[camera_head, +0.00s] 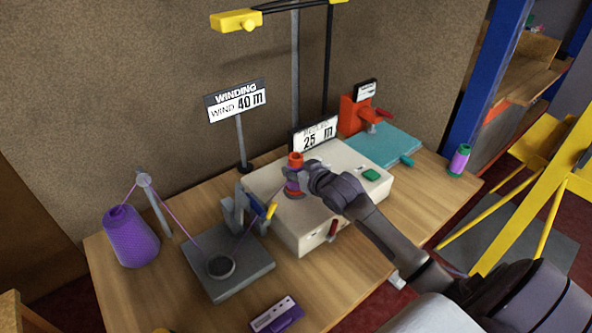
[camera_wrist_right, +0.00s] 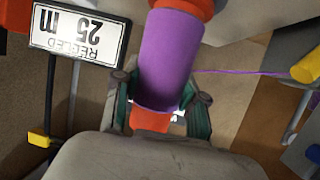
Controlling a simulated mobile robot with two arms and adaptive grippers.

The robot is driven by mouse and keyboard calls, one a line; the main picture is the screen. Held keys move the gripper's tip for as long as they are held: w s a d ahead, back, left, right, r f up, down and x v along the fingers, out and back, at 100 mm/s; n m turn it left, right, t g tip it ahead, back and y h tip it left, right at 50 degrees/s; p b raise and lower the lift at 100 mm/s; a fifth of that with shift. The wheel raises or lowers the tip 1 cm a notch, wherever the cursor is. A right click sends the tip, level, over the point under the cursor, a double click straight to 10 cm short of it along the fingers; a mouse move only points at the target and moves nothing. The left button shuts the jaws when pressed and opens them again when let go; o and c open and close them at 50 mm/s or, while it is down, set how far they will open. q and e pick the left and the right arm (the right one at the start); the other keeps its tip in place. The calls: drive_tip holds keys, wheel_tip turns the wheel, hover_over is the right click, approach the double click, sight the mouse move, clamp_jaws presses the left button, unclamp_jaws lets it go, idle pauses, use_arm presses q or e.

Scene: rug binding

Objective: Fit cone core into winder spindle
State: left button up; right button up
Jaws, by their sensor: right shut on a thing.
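The cone core (camera_wrist_right: 168,60) shows as an orange-red core wrapped in purple yarn. In the head view its red top (camera_head: 295,160) stands over the white winder box (camera_head: 345,165), upright or nearly so, at the spindle's place. The spindle itself is hidden, and I cannot tell whether the core is seated on it. My right gripper (camera_head: 299,178) comes in from the right and is shut on the core; in the wrist view its fingers (camera_wrist_right: 160,105) lie on both sides of the purple part. My left gripper is not in view.
A purple yarn cone (camera_head: 131,238) stands at left, its thread running through a grey tension stand (camera_head: 228,275). A winding sign (camera_head: 238,100) and a 25 m display (camera_head: 315,135) stand behind. A teal plate (camera_head: 385,147) and a green-purple spool (camera_head: 459,160) are at right. A purple device (camera_head: 277,314) lies in front.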

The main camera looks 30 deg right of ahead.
drive_tip(key=shift+f, duration=0.2)
drive_tip(key=o, duration=1.1)
drive_tip(key=v, duration=1.2)
drive_tip(key=shift+b, duration=0.3)
drive_tip(key=shift+s, duration=0.1)
